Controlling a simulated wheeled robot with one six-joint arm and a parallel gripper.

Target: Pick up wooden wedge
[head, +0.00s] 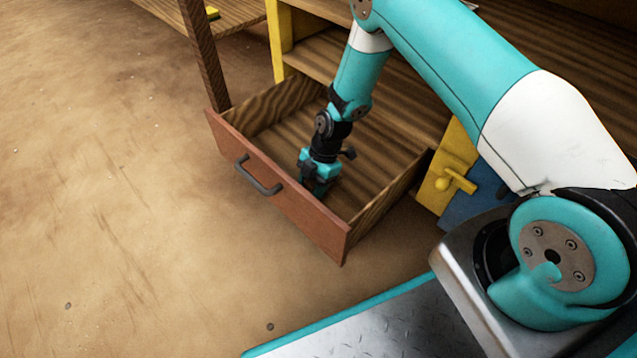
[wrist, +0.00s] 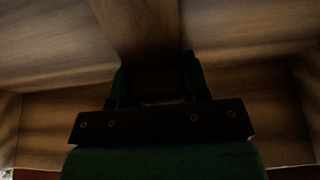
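My gripper (head: 318,184) is low inside the open drawer, pointing down, near the front panel. In the wrist view its two dark fingers (wrist: 157,78) stand apart. A tapering brown wooden shape (wrist: 140,22) reaches from the top edge of that view to the fingertips; it looks like the wooden wedge, but dim light leaves this unsure. No contact between it and the fingers shows. In the head view my gripper and arm hide the spot below, and no wedge can be made out there.
The drawer's reddish front panel (head: 285,196) with its dark handle (head: 259,176) stands out over the floor. The drawer walls are close around my gripper. A yellow latch (head: 455,181) is right of the drawer. The brown floor (head: 100,200) to the left is clear.

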